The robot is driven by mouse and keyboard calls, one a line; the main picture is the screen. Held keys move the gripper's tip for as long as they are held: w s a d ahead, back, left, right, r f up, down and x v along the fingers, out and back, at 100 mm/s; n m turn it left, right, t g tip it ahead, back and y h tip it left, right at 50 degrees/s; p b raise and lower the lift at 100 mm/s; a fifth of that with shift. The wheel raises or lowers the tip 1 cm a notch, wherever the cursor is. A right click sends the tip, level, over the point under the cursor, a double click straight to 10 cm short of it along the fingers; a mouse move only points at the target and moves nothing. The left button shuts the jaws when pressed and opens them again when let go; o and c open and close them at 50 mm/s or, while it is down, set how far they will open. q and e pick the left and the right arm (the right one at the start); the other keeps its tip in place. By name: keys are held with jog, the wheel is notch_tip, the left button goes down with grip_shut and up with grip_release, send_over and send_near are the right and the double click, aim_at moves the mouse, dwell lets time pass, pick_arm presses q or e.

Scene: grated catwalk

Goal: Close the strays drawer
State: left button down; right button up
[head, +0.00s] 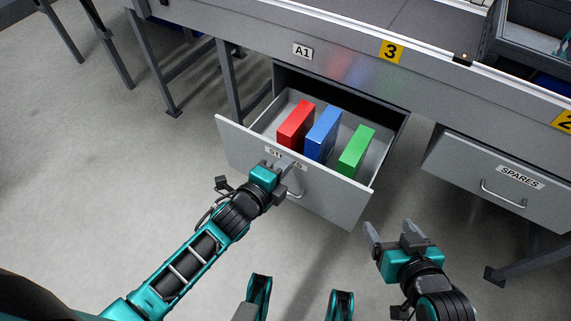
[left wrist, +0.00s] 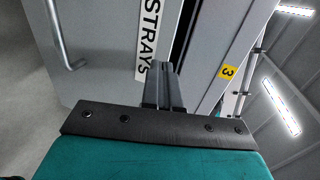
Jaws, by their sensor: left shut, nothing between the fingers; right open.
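The strays drawer (head: 330,187) is grey and stands pulled out below the workbench, with a red block (head: 295,124), a blue block (head: 322,134) and a green block (head: 356,151) upright inside. Its label is partly covered by my left gripper (head: 287,168) in the head view, but the STRAYS label (left wrist: 158,45) reads clearly in the left wrist view. My left gripper is shut and empty, with its fingertips (left wrist: 165,75) at the drawer front by the label; I cannot tell whether they touch it. The drawer's handle (left wrist: 63,38) is beside them. My right gripper (head: 388,238) is open and empty, right of the drawer.
The workbench (head: 345,60) above carries an A1 label and a yellow 3 sign. A shut SPARES drawer (head: 500,182) with a handle is at the right. Metal bench legs (head: 228,85) stand left of the strays drawer. The floor at the left is clear.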

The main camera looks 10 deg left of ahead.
pick_arm(q)
jog(key=shift+w+d, duration=0.2)
jog(key=shift+w, duration=0.25)
pick_arm(e)
jog(key=shift+f, duration=0.1)
